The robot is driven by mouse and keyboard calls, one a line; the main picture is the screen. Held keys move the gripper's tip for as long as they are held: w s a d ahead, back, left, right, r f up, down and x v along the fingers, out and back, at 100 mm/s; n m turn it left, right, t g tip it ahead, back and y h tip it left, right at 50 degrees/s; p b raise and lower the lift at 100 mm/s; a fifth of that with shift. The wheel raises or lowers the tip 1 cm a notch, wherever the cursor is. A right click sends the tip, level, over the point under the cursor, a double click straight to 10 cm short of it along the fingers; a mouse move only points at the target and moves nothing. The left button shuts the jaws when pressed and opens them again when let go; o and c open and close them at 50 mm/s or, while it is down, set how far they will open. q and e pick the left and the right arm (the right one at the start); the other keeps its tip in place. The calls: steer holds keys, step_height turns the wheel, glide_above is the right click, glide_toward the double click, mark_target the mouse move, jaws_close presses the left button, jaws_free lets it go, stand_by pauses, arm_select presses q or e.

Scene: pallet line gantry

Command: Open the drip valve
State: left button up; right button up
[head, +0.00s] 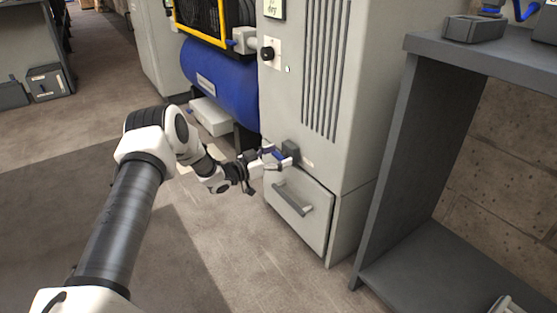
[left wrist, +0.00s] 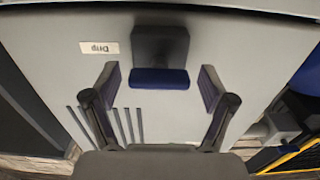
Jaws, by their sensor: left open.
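The drip valve is a dark grey block (left wrist: 160,45) with a blue lever (left wrist: 160,79), on the front of a light grey cabinet (head: 340,80). In the head view the valve body (head: 291,149) sits just above a drawer. A small label (left wrist: 98,48) reading "Drip" is beside it, upside down in the left wrist view. My left gripper (head: 270,159) is open at the valve. In the left wrist view its two fingers stand on either side of the blue lever, with a gap at each side. My right gripper is not in view.
Below the valve is a closed drawer (head: 300,212) with a grey handle. A black knob (head: 267,54) is higher on the cabinet. A blue tank (head: 218,80) stands to the left and a grey shelf (head: 480,48) to the right. Open floor lies in front.

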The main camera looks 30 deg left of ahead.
arm_select(q)
steer(key=c, duration=1.2)
steer(key=shift+o, duration=0.2)
steer(key=shift+r, duration=0.1)
steer(key=m+p, duration=0.3)
steer(key=shift+d+r, duration=0.1)
steer(key=m+p, duration=0.3)
steer(key=m, duration=0.1)
steer(key=shift+s+d+m, duration=0.1)
steer(key=shift+m, duration=0.2)
steer(key=m+p, duration=0.2)
steer(key=m, duration=0.1)
steer(key=m+p, duration=0.1)
steer(key=m, duration=0.2)
steer(key=shift+d+f+p, duration=0.1)
steer(key=shift+f+p, duration=0.1)
steer(key=shift+p, duration=0.2)
steer(key=shift+f+m+p, duration=0.2)
steer(key=shift+m+p, duration=0.75)
steer(key=shift+m, duration=1.25)
